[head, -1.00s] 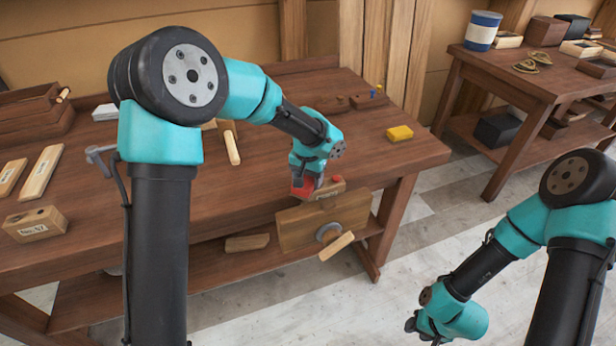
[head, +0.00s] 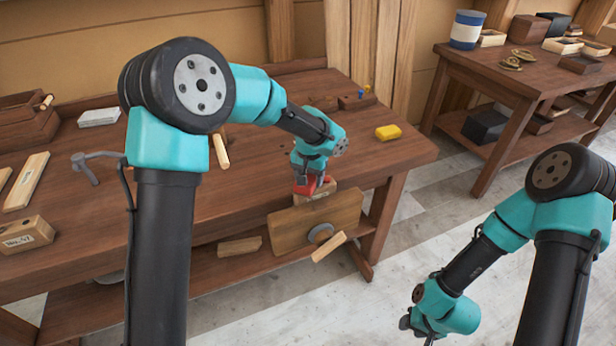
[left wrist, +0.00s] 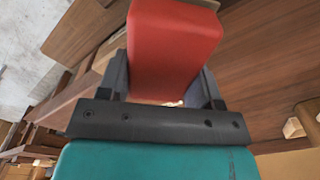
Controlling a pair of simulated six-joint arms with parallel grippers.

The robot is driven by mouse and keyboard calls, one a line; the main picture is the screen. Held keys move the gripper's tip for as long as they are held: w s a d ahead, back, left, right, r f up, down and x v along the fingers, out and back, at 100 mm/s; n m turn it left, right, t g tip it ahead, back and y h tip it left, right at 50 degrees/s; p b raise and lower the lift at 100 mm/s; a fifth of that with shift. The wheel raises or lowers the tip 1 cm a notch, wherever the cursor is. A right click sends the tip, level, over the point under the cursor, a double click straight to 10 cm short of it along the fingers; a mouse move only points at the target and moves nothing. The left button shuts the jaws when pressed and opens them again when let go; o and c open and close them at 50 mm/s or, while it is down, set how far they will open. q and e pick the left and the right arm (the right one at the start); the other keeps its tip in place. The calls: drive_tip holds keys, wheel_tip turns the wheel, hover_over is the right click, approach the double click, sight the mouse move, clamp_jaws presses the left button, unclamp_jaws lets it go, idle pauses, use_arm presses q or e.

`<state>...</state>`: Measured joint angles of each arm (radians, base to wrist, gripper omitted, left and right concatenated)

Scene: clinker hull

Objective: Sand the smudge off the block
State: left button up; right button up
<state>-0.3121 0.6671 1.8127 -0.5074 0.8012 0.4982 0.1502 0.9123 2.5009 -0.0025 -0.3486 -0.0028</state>
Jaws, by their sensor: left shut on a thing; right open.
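My left gripper (head: 308,182) is shut on a red sanding block (head: 304,188), over the front edge of the workbench. In the left wrist view the red sanding block (left wrist: 172,50) fills the space between the two dark fingers (left wrist: 165,88). A light wooden block (head: 322,187) with a label sits just under the red block, at the top of the front vise. I cannot tell whether the two touch. No smudge shows; the gripper and red block cover part of the wooden block's top. My right gripper (head: 418,326) is open and empty over the floor at the lower right.
The vise's wooden jaw (head: 318,222) with its handle (head: 328,246) stands out from the bench front. A yellow block (head: 389,132) lies at the bench's right end. Another labelled block (head: 26,234) lies at the left.

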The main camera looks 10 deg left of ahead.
use_arm(q)
drive_tip(key=shift+w+d+f, duration=0.1)
drive_tip(key=shift+w+d, duration=0.35)
drive_tip(key=shift+d, duration=0.25)
drive_tip(key=shift+w+d+f, duration=0.1)
drive_tip(key=shift+w+d, duration=0.35)
drive_tip(key=shift+d, duration=0.4)
drive_tip(key=shift+d, duration=0.1)
drive_tip(key=shift+s+a, duration=0.65)
drive_tip(key=shift+a, duration=0.2)
drive_tip(key=shift+s+a+r, duration=0.2)
drive_tip(key=shift+s+a, duration=0.1)
drive_tip(key=shift+a, duration=0.45)
drive_tip(key=shift+a, duration=0.1)
